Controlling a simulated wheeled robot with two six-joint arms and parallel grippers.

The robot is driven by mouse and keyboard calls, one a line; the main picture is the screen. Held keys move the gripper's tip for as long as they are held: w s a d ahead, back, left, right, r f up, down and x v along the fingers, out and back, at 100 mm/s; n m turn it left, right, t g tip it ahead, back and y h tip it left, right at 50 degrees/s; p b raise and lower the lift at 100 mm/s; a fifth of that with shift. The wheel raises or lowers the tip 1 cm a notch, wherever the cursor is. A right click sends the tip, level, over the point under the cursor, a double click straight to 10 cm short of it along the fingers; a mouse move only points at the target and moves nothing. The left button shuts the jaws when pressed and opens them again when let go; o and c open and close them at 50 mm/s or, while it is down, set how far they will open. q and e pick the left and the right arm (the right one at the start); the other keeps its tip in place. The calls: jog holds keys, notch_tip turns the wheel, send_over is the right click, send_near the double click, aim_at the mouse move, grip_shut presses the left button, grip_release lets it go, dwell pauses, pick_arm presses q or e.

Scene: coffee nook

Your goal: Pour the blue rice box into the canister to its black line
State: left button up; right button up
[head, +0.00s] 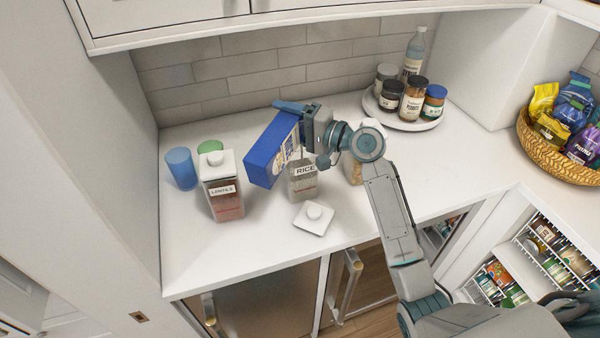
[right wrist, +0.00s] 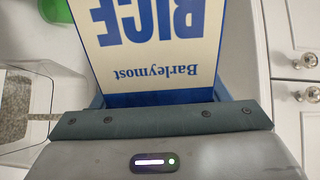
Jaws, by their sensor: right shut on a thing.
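The blue rice box (head: 264,156) is tilted in my right gripper (head: 304,124), beside and partly above the canister labelled RICE (head: 303,188). Its printed face (right wrist: 150,50) fills the middle of the right wrist view, with the lettering upside down. My right gripper (right wrist: 160,118) is shut on the box. The canister is clear and open on top, with pale grain low inside; I cannot make out its black line. Its upper part is partly hidden by the box and gripper. My left gripper is not in view.
A white lid (head: 313,215) lies in front of the canister. A lidded LENTILS canister (head: 223,190), a blue cup (head: 181,168) and a green item (head: 210,147) stand left. Another container (head: 354,172) is partly behind my arm.

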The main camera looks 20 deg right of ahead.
jog(key=shift+f, duration=0.1)
jog(key=shift+s, duration=0.1)
dwell(0.3)
jog(key=shift+s+d+p, duration=0.15)
jog(key=shift+s+p, duration=0.2)
jog(key=shift+s, duration=0.3)
jog(key=shift+w+d+f+m+p, duration=0.15)
jog(key=shift+m+p, duration=0.15)
jog(key=shift+m, duration=0.2)
